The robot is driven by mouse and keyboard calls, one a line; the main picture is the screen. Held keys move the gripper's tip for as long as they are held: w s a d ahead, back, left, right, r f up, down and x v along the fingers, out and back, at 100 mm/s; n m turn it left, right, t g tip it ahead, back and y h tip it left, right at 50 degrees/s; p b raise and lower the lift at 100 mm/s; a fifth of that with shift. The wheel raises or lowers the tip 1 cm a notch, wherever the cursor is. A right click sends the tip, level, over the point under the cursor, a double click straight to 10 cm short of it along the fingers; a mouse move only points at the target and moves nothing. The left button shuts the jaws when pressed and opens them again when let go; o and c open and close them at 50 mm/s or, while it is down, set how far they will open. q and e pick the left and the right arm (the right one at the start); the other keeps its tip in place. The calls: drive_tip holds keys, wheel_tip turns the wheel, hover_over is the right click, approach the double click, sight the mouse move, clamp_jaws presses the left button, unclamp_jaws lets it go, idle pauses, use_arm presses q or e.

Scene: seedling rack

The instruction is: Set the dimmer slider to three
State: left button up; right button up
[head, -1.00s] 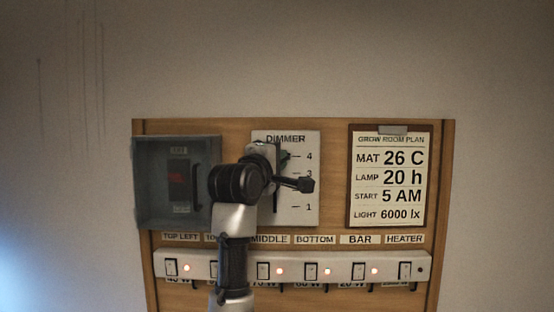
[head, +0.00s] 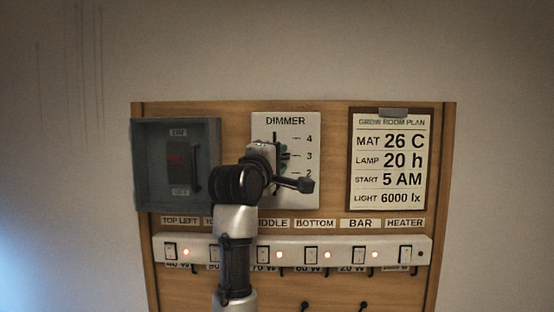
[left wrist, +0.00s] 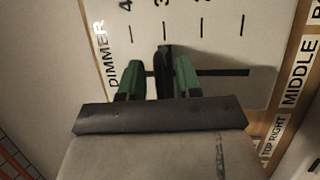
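The dimmer plate (head: 300,125) is a white panel with a scale marked 4, 3, 2 and 1. It also shows turned sideways in the left wrist view (left wrist: 215,45). The black slider knob (left wrist: 164,62) stands in the slot in line with the mark 3. My left gripper (head: 284,153) is in front of the plate and hides most of the slot in the head view. In the left wrist view its green fingers (left wrist: 158,78) are on either side of the knob, with a gap showing on the 4 side. My right gripper is out of view.
A grey breaker box (head: 146,165) is left of the dimmer. A plan sheet (head: 390,165) hangs at right. A white switch strip (head: 340,242) with several rocker switches and red lights runs below, partly behind my left arm. Hooks (head: 363,306) stick out lower down.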

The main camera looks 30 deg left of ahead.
use_arm(q)
drive_tip(key=b+v, duration=0.5)
drive_tip(key=v, duration=0.6)
drive_tip(key=shift+w, duration=0.1)
